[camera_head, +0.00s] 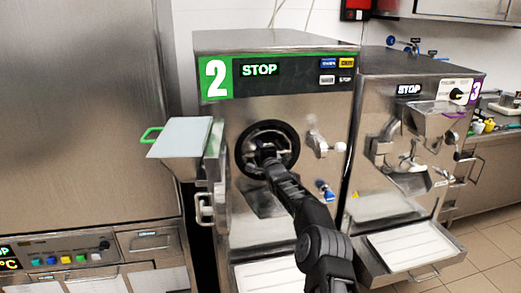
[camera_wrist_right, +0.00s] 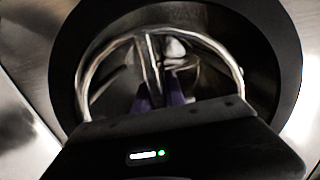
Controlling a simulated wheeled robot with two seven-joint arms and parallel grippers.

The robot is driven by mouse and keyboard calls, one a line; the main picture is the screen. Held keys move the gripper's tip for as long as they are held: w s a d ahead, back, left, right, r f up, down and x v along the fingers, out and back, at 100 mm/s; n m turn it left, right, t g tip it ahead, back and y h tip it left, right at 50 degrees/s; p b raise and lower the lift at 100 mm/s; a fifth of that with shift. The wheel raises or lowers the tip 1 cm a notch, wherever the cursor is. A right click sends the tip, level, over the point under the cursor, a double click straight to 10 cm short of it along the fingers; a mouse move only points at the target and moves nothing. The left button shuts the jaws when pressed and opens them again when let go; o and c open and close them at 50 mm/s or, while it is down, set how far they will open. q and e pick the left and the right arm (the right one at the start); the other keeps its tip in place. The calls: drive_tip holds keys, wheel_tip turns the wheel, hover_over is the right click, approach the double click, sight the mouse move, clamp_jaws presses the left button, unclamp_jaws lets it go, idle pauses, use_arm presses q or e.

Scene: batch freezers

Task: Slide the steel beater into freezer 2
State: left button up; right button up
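Freezer 2 (camera_head: 275,160) is a steel machine with a green number plate. Its round front opening has a black ring (camera_head: 240,150), also seen in the right wrist view (camera_wrist_right: 282,60). The steel beater (camera_wrist_right: 238,72), with a curved bright frame and inner bars, shows within that ring. My right gripper (camera_head: 268,150) is at the opening. In the right wrist view its two dark fingers (camera_wrist_right: 160,92) reach to the beater's middle. Blur and shadow hide whether they clamp it. My left gripper is out of view.
A flat pale lid or tray (camera_head: 182,137) with a green handle sticks out at freezer 2's left. Freezer 3 (camera_head: 400,150) stands close on the right, with a drip tray (camera_head: 408,272) jutting forward. A tall steel cabinet (camera_head: 80,110) fills the left. Open floor lies at the lower right.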

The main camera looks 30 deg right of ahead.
drive_tip(key=o, duration=0.4)
drive_tip(key=shift+o, duration=0.3)
drive_tip(key=shift+f, duration=0.15)
drive_tip(key=shift+s+a+b, duration=0.2)
drive_tip(key=shift+s+b, duration=0.5)
drive_tip(key=shift+b, duration=0.2)
drive_tip(key=b+v, duration=0.3)
drive_tip(key=v, duration=0.3)
drive_tip(key=shift+s, duration=0.25)
drive_tip(key=shift+s, duration=0.2)
